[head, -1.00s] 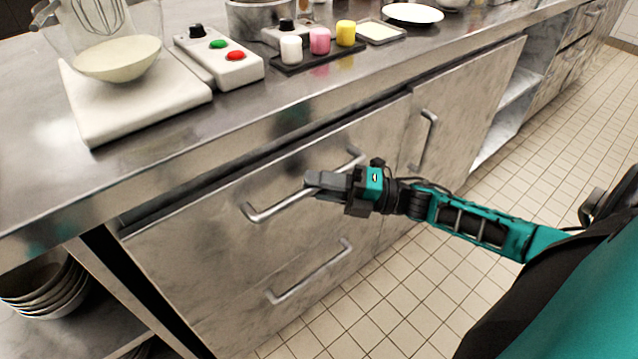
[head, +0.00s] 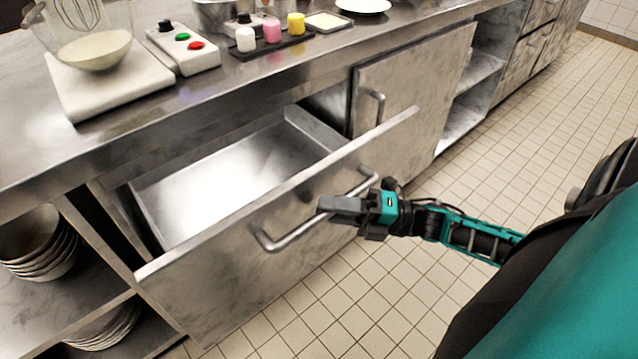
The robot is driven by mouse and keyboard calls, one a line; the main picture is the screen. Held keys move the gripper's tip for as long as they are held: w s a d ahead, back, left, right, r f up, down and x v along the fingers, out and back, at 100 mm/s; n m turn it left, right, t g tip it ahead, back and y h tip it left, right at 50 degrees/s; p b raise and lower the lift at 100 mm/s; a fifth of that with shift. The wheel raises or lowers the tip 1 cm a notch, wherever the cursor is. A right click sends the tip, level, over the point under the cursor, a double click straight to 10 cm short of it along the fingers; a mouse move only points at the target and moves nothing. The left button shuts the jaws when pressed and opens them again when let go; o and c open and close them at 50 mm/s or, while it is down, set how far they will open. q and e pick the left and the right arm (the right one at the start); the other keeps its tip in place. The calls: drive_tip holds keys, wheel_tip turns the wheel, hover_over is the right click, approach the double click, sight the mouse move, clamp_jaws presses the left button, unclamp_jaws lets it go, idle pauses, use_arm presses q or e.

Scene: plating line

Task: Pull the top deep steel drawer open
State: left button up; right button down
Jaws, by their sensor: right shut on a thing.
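The top deep steel drawer (head: 215,272) stands pulled well out from under the counter, and its bare metal inside shows empty. Its bar handle (head: 290,237) runs across the front panel. My right gripper (head: 332,208) is shut on the handle, right of the handle's middle. The gripper hides that part of the bar. My left gripper is not in view. The lower drawer is hidden behind the open drawer's front.
A steel counter (head: 115,141) above holds a control box (head: 183,50), a white board with a bowl, and colored pots (head: 270,32). A cabinet door (head: 415,85) is right of the drawer. Stacked bowls (head: 45,245) sit on left shelves. The tiled floor (head: 420,285) is clear.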

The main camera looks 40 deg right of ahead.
use_arm(q)
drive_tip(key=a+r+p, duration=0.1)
drive_tip(key=p, duration=0.1)
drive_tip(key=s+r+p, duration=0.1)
drive_tip(key=p, duration=0.1)
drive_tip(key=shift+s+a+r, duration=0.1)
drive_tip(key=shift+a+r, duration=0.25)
use_arm(e)
drive_tip(key=s+d, duration=0.1)
drive_tip(key=s, duration=1.2)
drive_tip(key=shift+s, duration=0.15)
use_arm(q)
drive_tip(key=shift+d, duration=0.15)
use_arm(e)
drive_tip(key=c, duration=1)
unclamp_jaws()
drive_tip(key=shift+c, duration=0.2)
use_arm(q)
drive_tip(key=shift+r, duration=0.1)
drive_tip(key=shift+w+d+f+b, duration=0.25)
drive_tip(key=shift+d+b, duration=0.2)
drive_tip(key=shift+b, duration=0.35)
use_arm(e)
drive_tip(key=v, duration=1.3)
